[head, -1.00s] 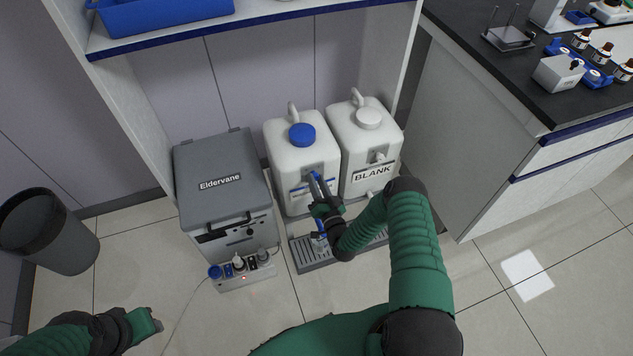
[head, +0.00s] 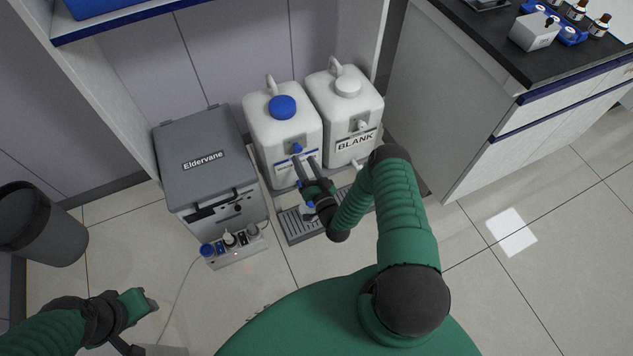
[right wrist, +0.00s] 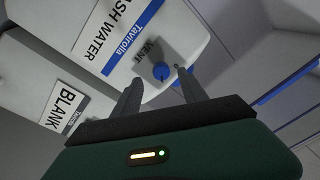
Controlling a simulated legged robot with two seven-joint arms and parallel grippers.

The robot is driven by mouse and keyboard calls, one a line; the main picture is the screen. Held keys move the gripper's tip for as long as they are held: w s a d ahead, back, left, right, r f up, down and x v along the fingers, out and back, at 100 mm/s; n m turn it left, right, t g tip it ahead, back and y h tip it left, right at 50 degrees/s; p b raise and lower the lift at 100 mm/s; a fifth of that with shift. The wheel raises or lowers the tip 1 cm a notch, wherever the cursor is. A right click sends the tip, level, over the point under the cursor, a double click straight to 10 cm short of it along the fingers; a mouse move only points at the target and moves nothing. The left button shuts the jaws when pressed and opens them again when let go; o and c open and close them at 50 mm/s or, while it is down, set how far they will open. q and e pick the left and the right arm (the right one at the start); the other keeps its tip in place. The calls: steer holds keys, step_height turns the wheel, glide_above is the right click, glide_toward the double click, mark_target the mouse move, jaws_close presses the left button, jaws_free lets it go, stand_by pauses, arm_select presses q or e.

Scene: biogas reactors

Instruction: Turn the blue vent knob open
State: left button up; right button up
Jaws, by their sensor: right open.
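The blue vent knob (head: 297,148) is on the front of the white carboy (head: 262,130) with the blue cap. In the right wrist view the knob (right wrist: 161,71) sits under the printed word VENT, on the container labelled WASH WATER. My right gripper (head: 306,162) is open, its two fingers pointing at the knob from the front. In the right wrist view the knob appears between and slightly beyond the fingertips (right wrist: 156,80), with no visible contact. My left gripper (head: 150,302) is low at the left, away from the carboys; its jaws are unclear.
A second white carboy (head: 350,105), labelled BLANK, stands close on the right. A grey Eldervane box (head: 195,140) stands on the left. A drip tray (head: 292,232) lies in front, with a power strip (head: 235,250) beside it. A shelf (head: 180,18) hangs above.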

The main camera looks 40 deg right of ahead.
steer(key=p+v, duration=0.2)
steer(key=v, duration=1.1)
steer(key=shift+p, duration=0.3)
steer(key=shift+w+d+f, duration=0.1)
steer(key=shift+d, duration=0.05)
